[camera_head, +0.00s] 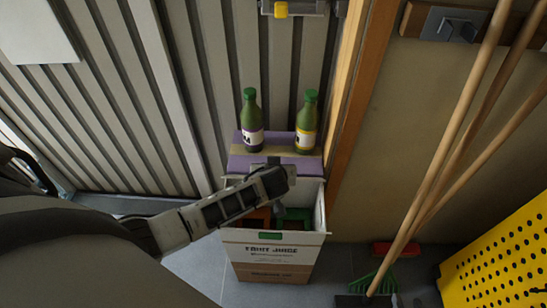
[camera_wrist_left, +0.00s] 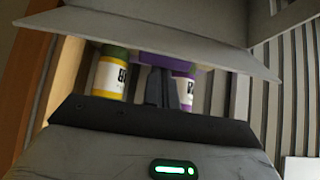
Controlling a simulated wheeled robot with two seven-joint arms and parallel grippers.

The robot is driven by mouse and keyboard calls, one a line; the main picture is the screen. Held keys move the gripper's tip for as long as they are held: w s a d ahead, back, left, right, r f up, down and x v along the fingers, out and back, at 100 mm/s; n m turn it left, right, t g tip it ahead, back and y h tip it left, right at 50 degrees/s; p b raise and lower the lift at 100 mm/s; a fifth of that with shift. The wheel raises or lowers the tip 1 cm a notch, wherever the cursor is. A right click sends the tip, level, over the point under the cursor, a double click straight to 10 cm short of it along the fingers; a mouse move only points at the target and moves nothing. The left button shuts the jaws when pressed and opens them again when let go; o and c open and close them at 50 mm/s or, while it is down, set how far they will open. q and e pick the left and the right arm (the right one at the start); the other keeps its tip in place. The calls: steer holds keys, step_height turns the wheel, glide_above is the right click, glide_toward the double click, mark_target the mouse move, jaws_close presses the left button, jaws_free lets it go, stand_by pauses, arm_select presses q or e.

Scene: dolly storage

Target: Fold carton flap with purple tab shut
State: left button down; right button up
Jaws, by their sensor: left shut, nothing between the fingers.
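The white and brown juice carton (camera_head: 272,249) stands upright on the floor in the head view. Its top is open, with dark orange and green contents partly visible inside. A green tab (camera_head: 270,236) shows on its front edge. My left gripper (camera_wrist_left: 167,88) is shut and empty in the left wrist view. A pale flap (camera_wrist_left: 150,38) spans that view above the fingers. A purple patch (camera_wrist_left: 155,58) shows by the flap's edge near the fingertips; I cannot tell if they touch. In the head view my arm hides part of the carton's far rim. My right gripper's jaws cannot be made out.
Two green bottles, one purple-labelled (camera_head: 251,121) and one yellow-labelled (camera_head: 306,122), stand on a purple box (camera_head: 246,164) behind the carton. A wooden post (camera_head: 354,90) is close on the right. Broom handles (camera_head: 455,130) and a yellow perforated panel (camera_head: 505,260) stand farther right.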

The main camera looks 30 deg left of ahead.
arm_select(q)
steer(key=shift+s+d+f, duration=0.35)
steer(key=shift+s+f, duration=0.1)
steer(key=shift+s, duration=0.15)
steer(key=shift+s+d+f, duration=0.35)
steer(key=shift+s+f, duration=0.1)
steer(key=shift+s, duration=0.15)
steer(key=shift+r+p, duration=0.65)
steer(key=shift+r, duration=0.15)
